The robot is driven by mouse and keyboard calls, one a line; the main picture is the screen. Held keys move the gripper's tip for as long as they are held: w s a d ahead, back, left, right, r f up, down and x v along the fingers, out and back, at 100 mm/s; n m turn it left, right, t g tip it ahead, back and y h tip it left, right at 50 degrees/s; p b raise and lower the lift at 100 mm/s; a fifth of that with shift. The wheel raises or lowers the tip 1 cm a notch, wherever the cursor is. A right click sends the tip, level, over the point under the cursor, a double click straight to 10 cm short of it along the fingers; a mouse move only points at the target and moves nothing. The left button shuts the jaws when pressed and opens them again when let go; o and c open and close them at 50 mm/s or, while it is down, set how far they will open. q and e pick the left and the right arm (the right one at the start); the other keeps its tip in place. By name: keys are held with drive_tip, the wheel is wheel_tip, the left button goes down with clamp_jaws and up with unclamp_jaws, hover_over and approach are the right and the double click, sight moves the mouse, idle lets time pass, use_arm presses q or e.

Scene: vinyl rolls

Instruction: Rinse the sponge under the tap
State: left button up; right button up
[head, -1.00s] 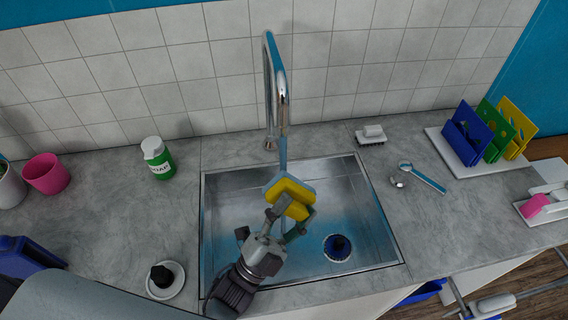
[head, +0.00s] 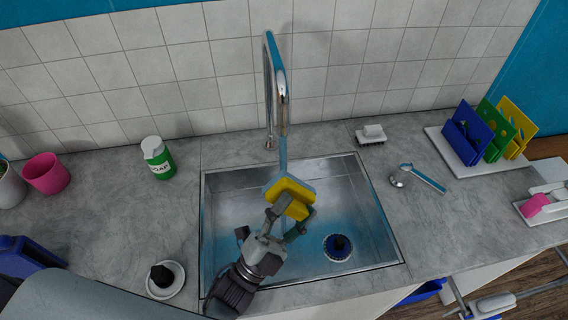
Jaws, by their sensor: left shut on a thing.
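My left gripper (head: 289,219) is shut on the yellow sponge (head: 292,196) and holds it tilted above the sink basin (head: 235,190). The fingers hide part of the sponge. The tall chrome tap (head: 283,97) arches behind it. A thin pale-blue strand, which looks like water, runs from below the tap down to the sponge's upper edge. A dark blue drain piece (head: 338,247) sits in the basin. My right gripper is out of view.
A green soap bottle (head: 158,160) and pink cup (head: 46,174) stand left. A brush (head: 371,134) lies behind the sink. Blue, green and yellow boards stand in a white rack (head: 450,150) at right. A small white dish (head: 172,290) sits front left.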

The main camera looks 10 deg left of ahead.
use_arm(q)
drive_tip(key=s+d+r+p, duration=0.2)
drive_tip(key=s+r+p, duration=0.3)
drive_tip(key=r, duration=0.1)
drive_tip(key=shift+s+d+p, duration=0.15)
drive_tip(key=shift+s+p, duration=0.15)
drive_tip(key=shift+p, duration=0.1)
idle(0.5)
drive_tip(key=shift+w, duration=0.1)
